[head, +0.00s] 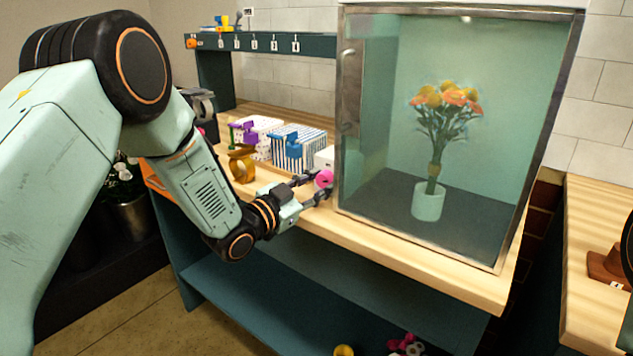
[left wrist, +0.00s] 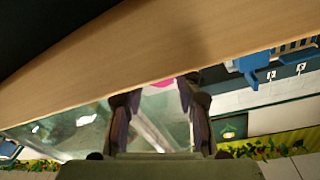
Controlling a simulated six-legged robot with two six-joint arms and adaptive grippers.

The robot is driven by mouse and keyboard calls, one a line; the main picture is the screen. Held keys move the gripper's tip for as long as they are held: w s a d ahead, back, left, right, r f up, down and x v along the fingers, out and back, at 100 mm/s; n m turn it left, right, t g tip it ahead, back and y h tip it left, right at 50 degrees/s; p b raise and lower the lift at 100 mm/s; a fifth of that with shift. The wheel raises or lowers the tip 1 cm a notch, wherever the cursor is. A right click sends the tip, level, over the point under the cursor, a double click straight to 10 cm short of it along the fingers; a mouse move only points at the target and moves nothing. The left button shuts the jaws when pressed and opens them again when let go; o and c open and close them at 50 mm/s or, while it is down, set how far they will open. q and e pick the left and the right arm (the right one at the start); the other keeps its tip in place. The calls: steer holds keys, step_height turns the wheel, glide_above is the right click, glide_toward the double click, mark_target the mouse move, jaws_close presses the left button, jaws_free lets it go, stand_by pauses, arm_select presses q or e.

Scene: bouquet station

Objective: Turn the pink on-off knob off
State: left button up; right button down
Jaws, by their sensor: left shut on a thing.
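The pink knob (head: 324,178) sits at the front left of the glass display case, low by the bench top. My left gripper (head: 318,188) reaches it from the left, shut on it. In the left wrist view the knob is a small pink patch (left wrist: 162,83) between the two fingertips of my left gripper (left wrist: 158,95); most of it is hidden there. I cannot tell the knob's on-off position from these views. My right gripper is not in view.
The glass case (head: 345,110) holds orange flowers in a white vase (head: 428,203). A hook rail (head: 265,43) is behind. Small pink and yellow things lie below.

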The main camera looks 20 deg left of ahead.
arm_select(q)
steer(key=n+p, duration=0.1)
steer(key=n, duration=0.6)
steer(key=shift+n+t, duration=0.4)
steer(key=n, duration=0.3)
steer(key=n+y+p, duration=0.1)
steer(key=n, duration=0.2)
steer(key=shift+d+t, duration=0.1)
steer(key=shift+t, duration=0.2)
steer(key=shift+n, duration=0.5)
steer(key=o, duration=1.2)
steer(key=shift+c, duration=0.2)
step_height(320, 180, up, 10)
